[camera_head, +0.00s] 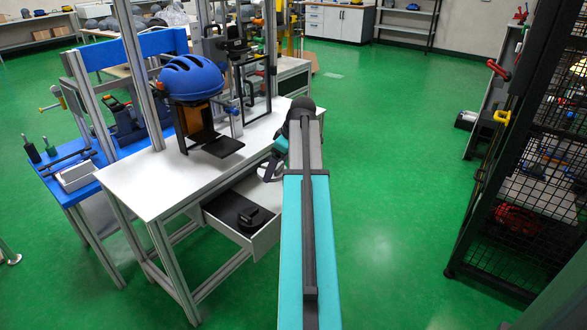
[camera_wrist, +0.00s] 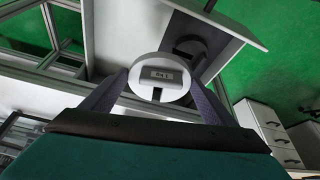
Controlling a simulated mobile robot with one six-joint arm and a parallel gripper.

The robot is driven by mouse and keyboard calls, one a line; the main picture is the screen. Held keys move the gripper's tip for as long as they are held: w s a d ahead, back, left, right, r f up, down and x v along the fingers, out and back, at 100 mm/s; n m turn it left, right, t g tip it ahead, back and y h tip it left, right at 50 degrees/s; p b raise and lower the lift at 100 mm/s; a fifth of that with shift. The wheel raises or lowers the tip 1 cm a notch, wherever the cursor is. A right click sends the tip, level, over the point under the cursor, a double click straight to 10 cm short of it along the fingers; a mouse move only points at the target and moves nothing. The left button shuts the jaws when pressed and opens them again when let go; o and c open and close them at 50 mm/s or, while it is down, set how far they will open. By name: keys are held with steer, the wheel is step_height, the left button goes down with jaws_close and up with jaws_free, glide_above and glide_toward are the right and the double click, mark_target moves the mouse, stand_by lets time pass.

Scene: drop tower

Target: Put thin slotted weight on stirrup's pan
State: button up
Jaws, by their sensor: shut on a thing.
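In the head view the weight (camera_head: 266,173) shows as a pale sliver beside my gripper (camera_head: 272,168), partly hidden by my arm. A flat black plate (camera_head: 222,147), apparently the stirrup's pan, is below the blue helmet, left of and apart from my gripper. The plate's top looks bare.
The blue helmet (camera_head: 190,77) is on the drop tower above the white bench (camera_head: 150,185). The bench drawer (camera_head: 268,238) is open, with a black object (camera_head: 248,215) inside. Tower uprights stand behind. A black mesh cage (camera_head: 545,150) is at right; green floor between is clear.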

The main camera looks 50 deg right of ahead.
steer(key=w+a+r+n, duration=0.1)
steer(key=w+a, duration=0.4)
steer(key=a, duration=0.4)
steer(key=w+a+r+n+y+b, duration=0.1)
steer(key=w+a+r, duration=0.1)
steer(key=w+a, duration=0.45)
steer(key=w+a+r+n, duration=0.15)
steer(key=w+a, duration=0.25)
steer(key=a, duration=0.6)
steer(key=a+r+m+h, duration=0.1)
steer(key=a+r+m, duration=0.1)
steer(key=a, duration=1.1)
steer(key=s+a+r+m+h+b, duration=0.1)
steer(key=a+r+m, duration=0.1)
steer(key=a, duration=1.1)
steer(key=shift+s+m+b, duration=0.15)
steer(key=shift+m+b, duration=0.15)
steer(key=shift+m, duration=0.55)
steer(key=shift+a, duration=0.1)
steer(key=shift+s+f, duration=0.1)
